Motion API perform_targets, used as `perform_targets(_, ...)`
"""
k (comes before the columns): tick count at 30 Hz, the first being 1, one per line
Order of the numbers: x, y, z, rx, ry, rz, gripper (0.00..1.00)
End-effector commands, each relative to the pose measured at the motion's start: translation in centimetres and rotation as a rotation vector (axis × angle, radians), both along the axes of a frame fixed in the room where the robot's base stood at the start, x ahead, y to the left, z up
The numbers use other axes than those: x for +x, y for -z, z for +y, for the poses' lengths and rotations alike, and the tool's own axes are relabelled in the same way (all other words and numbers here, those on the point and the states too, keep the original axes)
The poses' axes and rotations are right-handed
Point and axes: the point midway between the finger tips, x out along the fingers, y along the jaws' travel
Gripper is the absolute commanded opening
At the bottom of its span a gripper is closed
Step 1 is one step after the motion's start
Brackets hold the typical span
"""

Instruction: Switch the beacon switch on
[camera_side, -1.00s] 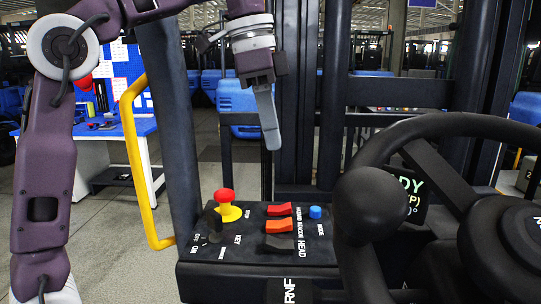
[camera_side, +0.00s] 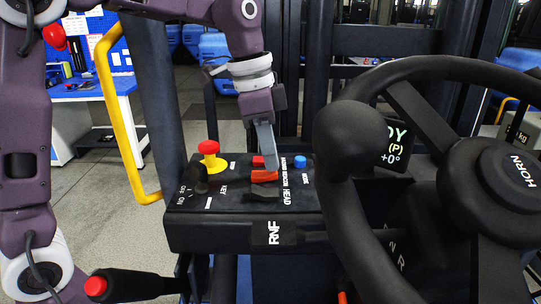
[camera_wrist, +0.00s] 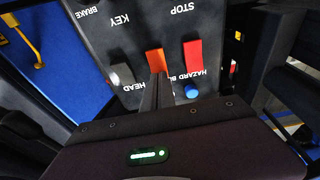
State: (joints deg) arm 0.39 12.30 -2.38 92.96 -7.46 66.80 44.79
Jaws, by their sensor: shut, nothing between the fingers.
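The beacon switch (camera_side: 264,177) is an orange rocker on the black dash panel, between the red hazard switch (camera_side: 258,161) and the black head switch (camera_side: 263,196). In the wrist view the orange beacon switch (camera_wrist: 155,60) stands just past my fingertips, with the red hazard switch (camera_wrist: 193,53) to its right and the head switch (camera_wrist: 121,76) to its left. My gripper (camera_side: 268,165) is shut and empty, pointing down at the beacon switch. It also shows in the wrist view (camera_wrist: 157,80). The fingertips overlap the switch's edge; I cannot tell whether they touch it.
A red stop button (camera_side: 210,147) on a yellow base and a black key switch (camera_side: 200,180) are left of the switches. A blue button (camera_side: 300,162) is to the right. The steering wheel and its knob (camera_side: 350,140) crowd the right side. A yellow rail (camera_side: 118,110) stands left.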

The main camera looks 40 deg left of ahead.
Motion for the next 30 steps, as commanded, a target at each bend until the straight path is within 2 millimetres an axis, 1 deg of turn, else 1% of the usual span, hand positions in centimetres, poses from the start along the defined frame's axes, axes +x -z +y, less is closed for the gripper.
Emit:
perform_targets(3,0.1,0.4,-0.1,0.0,0.0,0.0,0.0)
perform_targets(11,0.1,0.4,-0.1,0.0,0.0,0.0,0.0)
perform_targets(15,0.4,1.0,-0.4,0.047,0.005,0.049,0.0)
perform_targets(23,0.1,1.0,-0.2,0.045,0.002,0.051,0.0)
perform_targets(30,-0.6,0.8,0.6,0.046,-0.001,0.053,0.0)
